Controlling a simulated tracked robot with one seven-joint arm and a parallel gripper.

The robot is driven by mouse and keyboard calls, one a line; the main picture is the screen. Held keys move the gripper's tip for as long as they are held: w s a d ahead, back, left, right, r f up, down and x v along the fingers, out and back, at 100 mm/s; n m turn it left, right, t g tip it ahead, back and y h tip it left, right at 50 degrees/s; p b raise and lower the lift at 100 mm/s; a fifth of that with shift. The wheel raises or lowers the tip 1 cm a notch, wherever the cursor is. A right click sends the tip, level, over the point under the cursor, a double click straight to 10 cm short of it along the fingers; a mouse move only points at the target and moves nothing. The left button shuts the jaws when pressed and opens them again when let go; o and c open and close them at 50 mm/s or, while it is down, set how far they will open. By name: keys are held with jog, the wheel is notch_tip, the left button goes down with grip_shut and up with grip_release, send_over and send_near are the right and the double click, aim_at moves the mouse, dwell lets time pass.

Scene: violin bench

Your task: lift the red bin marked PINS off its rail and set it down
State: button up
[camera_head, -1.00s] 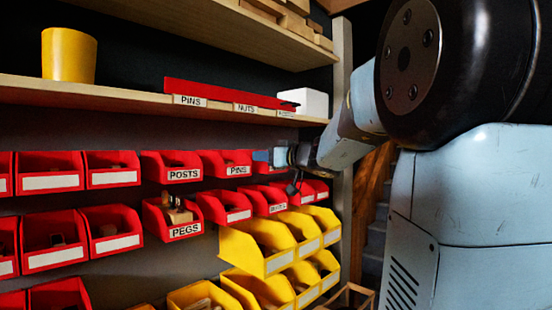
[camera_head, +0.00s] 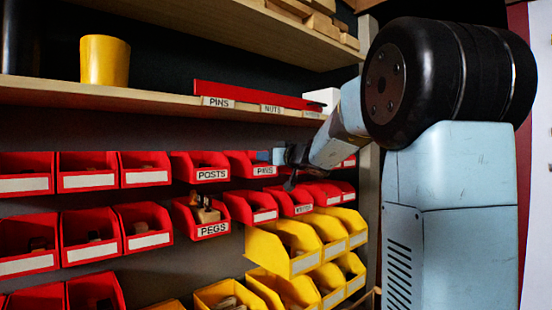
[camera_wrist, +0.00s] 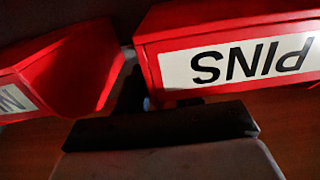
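The red bin marked PINS (camera_head: 241,167) hangs in the upper row of red bins, right of the POSTS bin, in the head view. My gripper (camera_head: 284,158) is at its right side, small and partly hidden by my own arm. In the wrist view the PINS bin (camera_wrist: 240,28) fills the upper right, its label upside down. A dark finger part of my gripper (camera_wrist: 165,127) lies below the label, close to the bin's lower edge. I cannot tell whether it touches. The finger gap is not clear, and no grip on the bin shows.
The POSTS bin (camera_head: 201,166) is directly left, and the PEGS bin (camera_head: 202,218) is below. Yellow bins (camera_head: 290,248) stick out lower right. The shelf (camera_head: 150,98) above carries a yellow cup (camera_head: 105,61) and a red strip with another PINS label. Another red bin (camera_wrist: 62,72) is close by in the wrist view.

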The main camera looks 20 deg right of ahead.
jog(key=shift+c, duration=0.4)
grip_shut()
dwell(0.6)
